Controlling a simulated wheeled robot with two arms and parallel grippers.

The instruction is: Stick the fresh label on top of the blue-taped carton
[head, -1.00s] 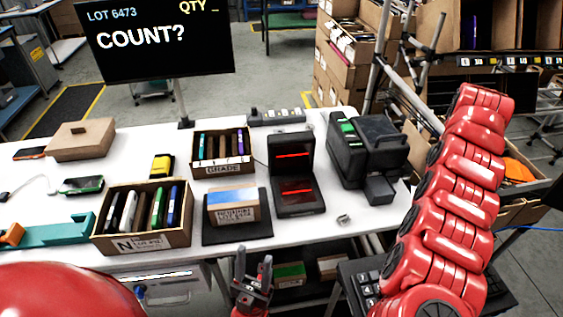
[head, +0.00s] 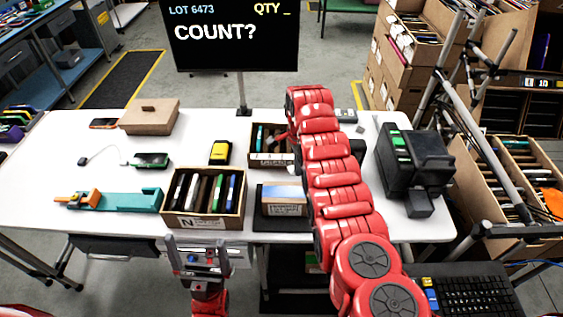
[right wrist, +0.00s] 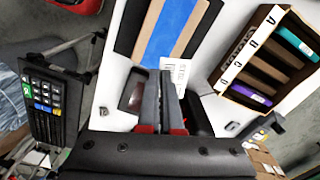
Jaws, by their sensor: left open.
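The blue-taped carton (head: 283,199) sits on a black pad behind my right arm in the head view. Its blue-taped top (right wrist: 167,30) shows at the top of the right wrist view. My right gripper (right wrist: 160,80) has its fingers close together, with the white printed fresh label (right wrist: 179,72) at the tips, apparently pinched; one finger hides part of it. The label appears apart from the carton, beside its edge in that view. In the head view the right gripper is mostly hidden behind the arm. My left gripper (head: 197,246) is open and empty before the table's front edge.
A bin of upright items (head: 204,198) stands left of the carton; the GRADE tray (right wrist: 268,58) stands behind it. A black printer (head: 415,165) is at the right. A teal tool (head: 125,201) lies at the left. A dark scanner is mostly hidden by my arm.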

